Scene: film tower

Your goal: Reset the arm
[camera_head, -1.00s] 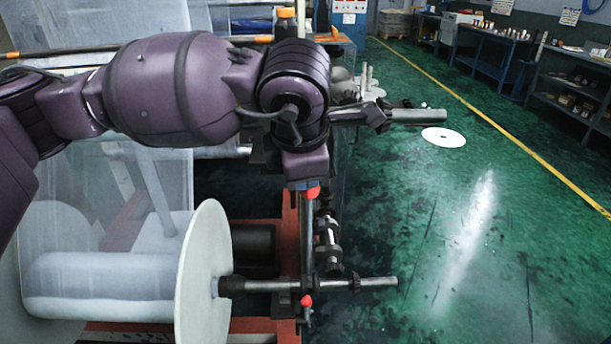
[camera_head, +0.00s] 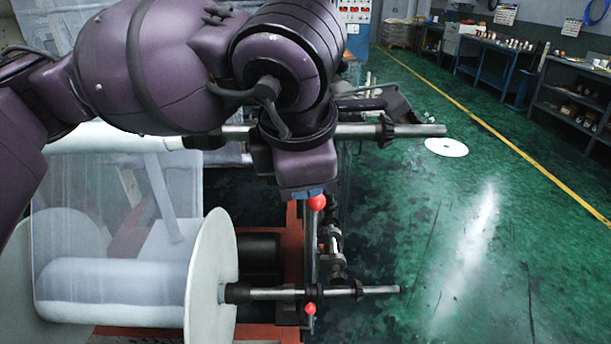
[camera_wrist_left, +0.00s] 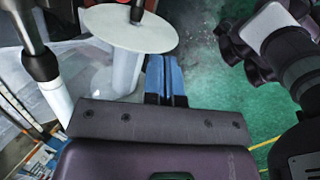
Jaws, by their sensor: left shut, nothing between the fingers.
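My left arm (camera_head: 190,65) is purple and comes in from the left in the head view, crossing above the film machine. Its gripper (camera_head: 308,193) points down, with small blue fingers at the bottom. In the left wrist view the blue fingers (camera_wrist_left: 165,80) lie side by side, shut and empty. A red ball knob (camera_head: 317,202) on a lever appears just below the fingers in the head view; I cannot tell whether they touch. A second red knob (camera_head: 310,308) is lower down. My right gripper is not in view.
A film roll (camera_head: 110,290) with a white end disc (camera_head: 212,270) sits on a lower shaft (camera_head: 370,291). An upper shaft (camera_head: 410,131) runs behind my wrist. The green floor (camera_head: 520,250) on the right is open; workbenches (camera_head: 495,55) line the far wall.

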